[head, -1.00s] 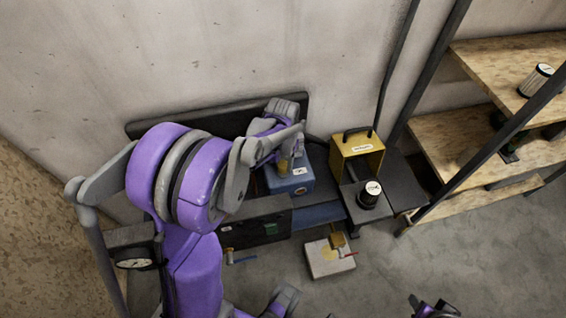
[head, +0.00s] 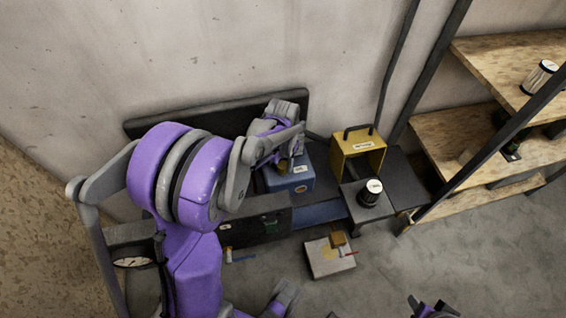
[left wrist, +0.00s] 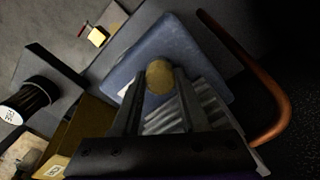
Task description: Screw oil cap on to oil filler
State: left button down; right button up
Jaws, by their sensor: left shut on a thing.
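My left gripper (head: 283,160) points down over the blue metal unit (head: 291,182) against the wall. In the left wrist view its two fingers (left wrist: 158,92) are shut on a round, dull yellow oil cap (left wrist: 159,72). The cap is directly over the top of the blue unit (left wrist: 190,50). The oil filler is hidden under the cap and fingers, so I cannot tell whether the cap is seated on it. A purple and dark part of my right arm (head: 433,308) shows at the bottom edge of the head view; its jaw opening is not clear.
A yellow box with a handle (head: 357,152) and a black canister with a white top (head: 369,192) stand right of the unit. A copper-coloured pipe (left wrist: 262,85) curves beside the unit. A pale block (head: 328,258) lies on the floor in front. Wooden shelves (head: 470,135) stand at right.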

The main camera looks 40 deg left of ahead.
pick_arm(q)
jog(key=c, duration=1.1)
grip_release()
grip_shut()
jog(key=m, duration=0.3)
jog(key=shift+m, duration=0.4)
jog(key=m, duration=0.4)
jog(key=shift+m, duration=0.3)
jog(key=m, duration=1.1)
